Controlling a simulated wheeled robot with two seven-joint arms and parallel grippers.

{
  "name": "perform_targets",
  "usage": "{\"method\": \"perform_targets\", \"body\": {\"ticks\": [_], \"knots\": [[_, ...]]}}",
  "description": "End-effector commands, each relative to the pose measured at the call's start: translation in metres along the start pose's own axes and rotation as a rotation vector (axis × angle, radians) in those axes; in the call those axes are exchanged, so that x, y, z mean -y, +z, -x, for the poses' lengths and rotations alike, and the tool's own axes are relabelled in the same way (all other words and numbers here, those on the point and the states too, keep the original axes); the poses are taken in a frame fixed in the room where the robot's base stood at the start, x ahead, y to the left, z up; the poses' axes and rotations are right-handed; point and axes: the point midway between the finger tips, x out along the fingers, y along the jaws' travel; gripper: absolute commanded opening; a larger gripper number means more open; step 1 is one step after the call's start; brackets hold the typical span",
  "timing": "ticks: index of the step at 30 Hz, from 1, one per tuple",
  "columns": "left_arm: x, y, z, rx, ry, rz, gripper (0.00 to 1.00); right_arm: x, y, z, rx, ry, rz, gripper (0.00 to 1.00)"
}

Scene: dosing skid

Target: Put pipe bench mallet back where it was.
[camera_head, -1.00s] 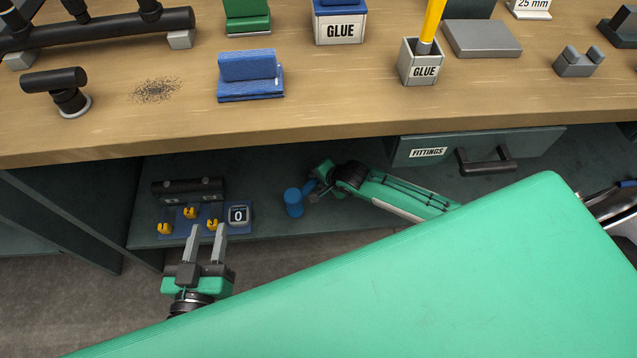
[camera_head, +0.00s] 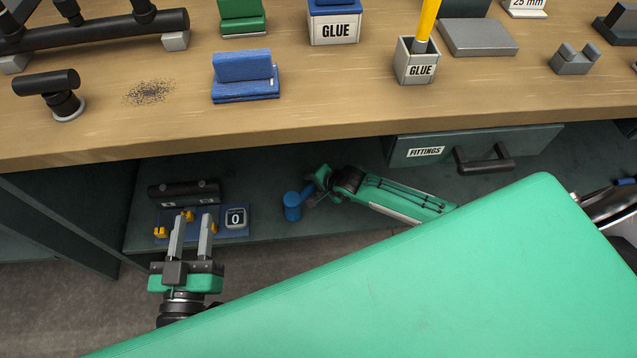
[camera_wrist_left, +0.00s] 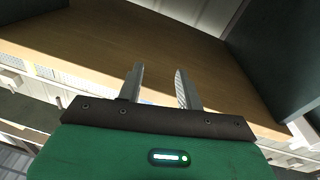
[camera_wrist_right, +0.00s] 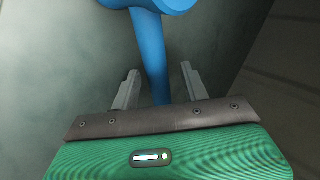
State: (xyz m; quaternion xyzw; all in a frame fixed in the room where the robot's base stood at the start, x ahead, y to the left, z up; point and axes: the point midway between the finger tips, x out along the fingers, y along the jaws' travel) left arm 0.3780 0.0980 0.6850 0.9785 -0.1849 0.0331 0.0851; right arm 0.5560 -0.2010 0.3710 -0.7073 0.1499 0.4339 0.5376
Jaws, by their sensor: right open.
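The blue mallet (camera_head: 292,207) is at the lower shelf under the bench, with its head toward the left and its handle reaching into my right gripper (camera_head: 313,196). In the right wrist view its handle (camera_wrist_right: 152,60) runs between the two fingers of my right gripper (camera_wrist_right: 158,85), with gaps on both sides. The fingers are apart and not closed on it. My left gripper (camera_head: 192,215) is open and empty in front of the shelf's left part. The left wrist view shows its two fingers (camera_wrist_left: 160,85) apart with nothing between them.
A blue holder with yellow clips (camera_head: 160,231) and a box marked 0 (camera_head: 236,218) stand near my left gripper. The FITTINGS drawer (camera_head: 430,150) hangs under the wooden bench top (camera_head: 340,110). A glue pot, blue block and pipe pieces stand on the bench.

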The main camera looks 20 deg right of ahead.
Motion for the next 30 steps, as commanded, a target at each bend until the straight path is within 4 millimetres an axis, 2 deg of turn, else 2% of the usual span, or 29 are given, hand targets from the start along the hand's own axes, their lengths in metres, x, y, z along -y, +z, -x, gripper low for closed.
{"method": "perform_targets", "body": {"ticks": [3, 11, 17, 24, 30], "knots": [[-0.001, 0.001, 0.000, 0.018, 0.000, 0.003, 0.36, 0.001, 0.000, 0.005, 0.000, 0.000, 0.000, 0.46], [-0.013, 0.051, 0.025, 0.284, 0.008, 0.042, 0.36, 0.001, 0.000, 0.036, 0.000, 0.001, 0.001, 0.46], [-0.011, 0.070, 0.039, 0.460, 0.001, 0.041, 0.36, 0.002, 0.000, 0.066, 0.000, 0.000, 0.000, 0.46], [0.007, 0.070, 0.046, 0.601, -0.036, 0.011, 0.36, 0.001, 0.001, 0.100, 0.001, 0.001, -0.001, 0.46], [0.015, 0.071, 0.051, 0.672, -0.055, 0.001, 0.36, 0.000, 0.000, 0.117, 0.000, 0.000, 0.000, 0.46]]}}
